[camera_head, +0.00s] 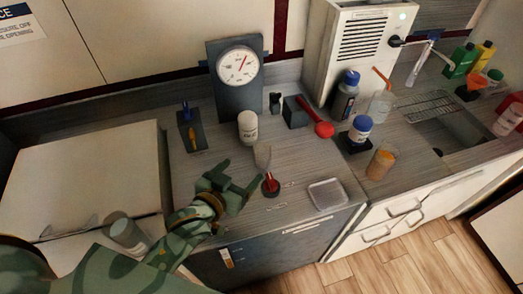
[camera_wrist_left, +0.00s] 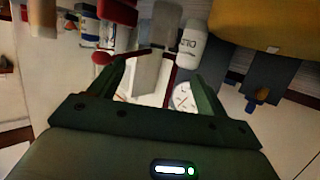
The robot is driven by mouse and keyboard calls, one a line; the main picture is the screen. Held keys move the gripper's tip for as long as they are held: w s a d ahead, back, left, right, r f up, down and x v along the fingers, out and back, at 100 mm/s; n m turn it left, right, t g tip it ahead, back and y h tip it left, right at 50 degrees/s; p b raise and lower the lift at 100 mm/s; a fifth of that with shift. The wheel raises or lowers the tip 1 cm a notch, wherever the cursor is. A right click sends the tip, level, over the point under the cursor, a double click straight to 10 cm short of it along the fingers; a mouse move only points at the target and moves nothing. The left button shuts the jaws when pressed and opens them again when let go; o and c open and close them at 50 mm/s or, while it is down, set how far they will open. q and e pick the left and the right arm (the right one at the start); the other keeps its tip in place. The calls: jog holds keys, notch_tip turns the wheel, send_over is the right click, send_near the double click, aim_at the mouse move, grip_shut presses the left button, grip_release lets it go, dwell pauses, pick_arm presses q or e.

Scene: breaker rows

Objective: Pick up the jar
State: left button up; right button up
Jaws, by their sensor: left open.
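A white lidded jar (camera_head: 248,128) with dark print stands upright on the grey counter (camera_head: 300,165), in front of the dial gauge. It also shows in the left wrist view (camera_wrist_left: 190,40), at the top, beyond the fingers. My left gripper (camera_head: 241,173) is open and empty over the counter, nearer the front edge than the white jar and apart from it. Its two spread fingers show in the left wrist view (camera_wrist_left: 163,85). A glass container with orange contents (camera_head: 381,164) stands further right. My right gripper is not in view.
A dial gauge (camera_head: 238,67) stands behind. A red-handled block (camera_head: 305,112), blue-capped bottles (camera_head: 359,129) and a clear tray (camera_head: 327,194) are to the right.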

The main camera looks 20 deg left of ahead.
pick_arm(q)
jog(key=b, duration=0.2)
send_near(267, 145)
jog(key=shift+w+d, duration=0.15)
jog(key=shift+w, duration=0.6)
jog(key=shift+w+d+f, duration=0.1)
jog(key=shift+w+f, duration=0.15)
jog(key=shift+w, duration=0.3)
jog(key=b+x, duration=0.1)
jog(key=x, duration=0.3)
jog(key=shift+w+f, duration=0.25)
jog(key=shift+w, duration=0.15)
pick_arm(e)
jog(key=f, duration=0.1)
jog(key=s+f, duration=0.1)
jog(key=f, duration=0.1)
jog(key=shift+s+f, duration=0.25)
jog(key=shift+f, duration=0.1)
pick_arm(q)
jog(key=shift+r, duration=0.1)
jog(key=c, duration=1.1)
